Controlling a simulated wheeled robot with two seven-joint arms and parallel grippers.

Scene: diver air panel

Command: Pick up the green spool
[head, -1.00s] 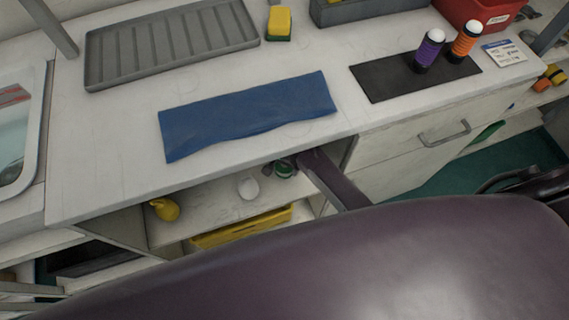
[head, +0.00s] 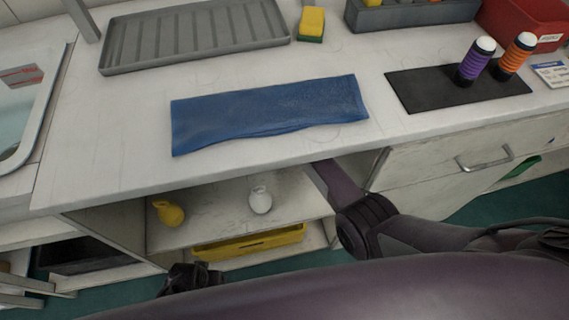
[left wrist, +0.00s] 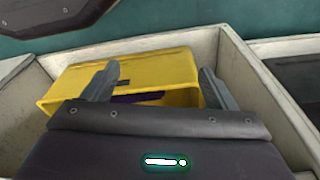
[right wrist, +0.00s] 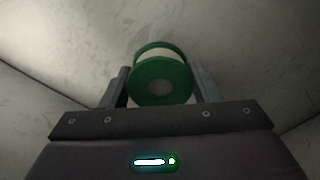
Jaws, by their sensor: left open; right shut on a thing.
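The green spool (right wrist: 162,82) has green flanges and a pale middle. In the right wrist view it sits between the fingers of my right gripper (right wrist: 160,76), which is shut on it. In the head view the spool and that gripper are hidden; my right arm reaches under the counter's front edge at the right end of the open shelf. My left gripper (left wrist: 159,74) is open and empty, above and in front of a yellow bin (left wrist: 170,72). In the head view it shows as a dark shape (head: 190,278) below the shelf.
On the shelf (head: 215,220) stand a yellow rounded object (head: 168,212) and a white bottle-like object (head: 260,198). The yellow bin (head: 250,243) is below. The counter holds a blue cloth (head: 268,112), a grey ribbed tray (head: 195,40) and a black mat (head: 430,97) with purple and orange spools.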

